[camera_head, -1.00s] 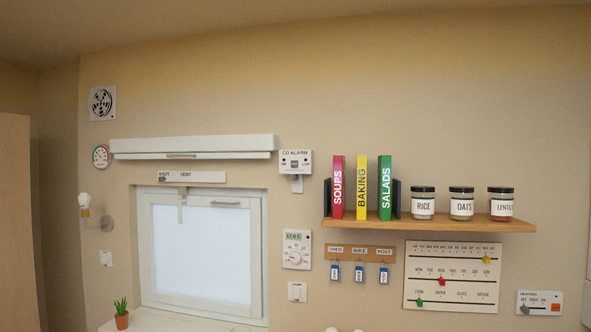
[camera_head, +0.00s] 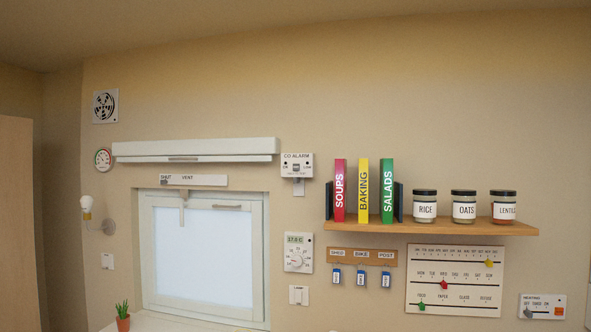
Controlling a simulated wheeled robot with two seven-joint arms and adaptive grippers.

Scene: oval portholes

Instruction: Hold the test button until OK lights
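The CO alarm (camera_head: 297,165) is a white box on the wall, above and to the right of the window. A grey button (camera_head: 296,168) sits in its middle, between small labels on the left and right. I see no clearly lit lamp on it at this size. Neither of my grippers is in view, and nothing touches the alarm.
A wooden shelf (camera_head: 430,227) with books and jars juts out right of the alarm. A rolled blind (camera_head: 195,149) and a vent slider (camera_head: 193,180) are to its left. A thermostat (camera_head: 298,252) and a switch (camera_head: 298,294) are below. A potted plant (camera_head: 122,323) stands on the sill.

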